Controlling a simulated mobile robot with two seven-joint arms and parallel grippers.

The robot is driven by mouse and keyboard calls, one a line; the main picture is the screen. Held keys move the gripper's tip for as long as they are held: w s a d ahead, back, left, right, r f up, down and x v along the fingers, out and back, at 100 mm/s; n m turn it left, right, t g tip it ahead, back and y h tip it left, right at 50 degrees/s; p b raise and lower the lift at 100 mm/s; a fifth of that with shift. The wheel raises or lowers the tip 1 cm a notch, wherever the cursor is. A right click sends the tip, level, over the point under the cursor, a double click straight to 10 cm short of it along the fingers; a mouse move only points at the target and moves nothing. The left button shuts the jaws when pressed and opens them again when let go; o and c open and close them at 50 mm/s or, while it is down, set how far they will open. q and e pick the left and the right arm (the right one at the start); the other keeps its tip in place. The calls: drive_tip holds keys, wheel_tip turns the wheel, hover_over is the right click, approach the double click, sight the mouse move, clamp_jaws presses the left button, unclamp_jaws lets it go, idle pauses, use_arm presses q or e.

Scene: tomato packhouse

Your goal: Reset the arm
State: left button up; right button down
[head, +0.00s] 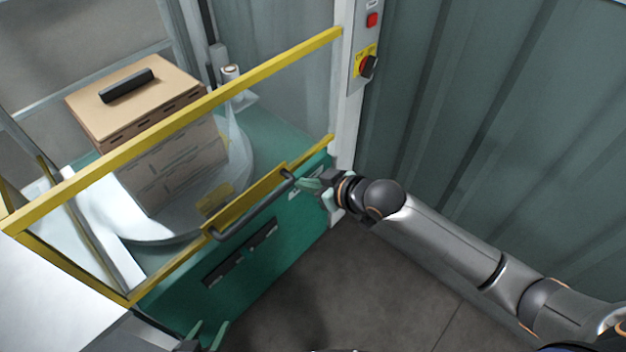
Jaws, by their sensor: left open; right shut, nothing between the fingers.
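My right arm (440,240) reaches in from the right. Its gripper (312,187) is shut and empty, close to the upper right end of the dark bar handle (254,208) on the yellow-framed gate. I cannot tell whether it touches the handle.
Behind the gate (180,120), a stack of brown cartons (175,165) stands on a round turntable (165,228). A post with a red button and a dark knob (368,66) rises behind my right gripper. Corrugated wall (500,110) closes the right. Grey floor (370,290) is clear.

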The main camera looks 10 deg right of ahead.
drive_tip(key=s+d+f+m+h+p, duration=0.1)
drive_tip(key=s+d+f+p, duration=0.1)
drive_tip(key=s, duration=0.5)
drive_tip(key=s+d+f+m+h+p, duration=0.2)
drive_tip(key=s+d+f, duration=0.1)
drive_tip(key=s, duration=0.5)
drive_tip(key=s+d+f+m+h+p, duration=0.1)
drive_tip(key=s+d+f+m, duration=0.1)
drive_tip(key=s, duration=0.5)
wheel_tip(320, 180, down, 2)
drive_tip(key=shift+s+d+f+p, duration=0.15)
drive_tip(key=shift+d+p, duration=0.25)
drive_tip(key=shift+d, duration=0.25)
drive_tip(key=c, duration=1.6)
unclamp_jaws()
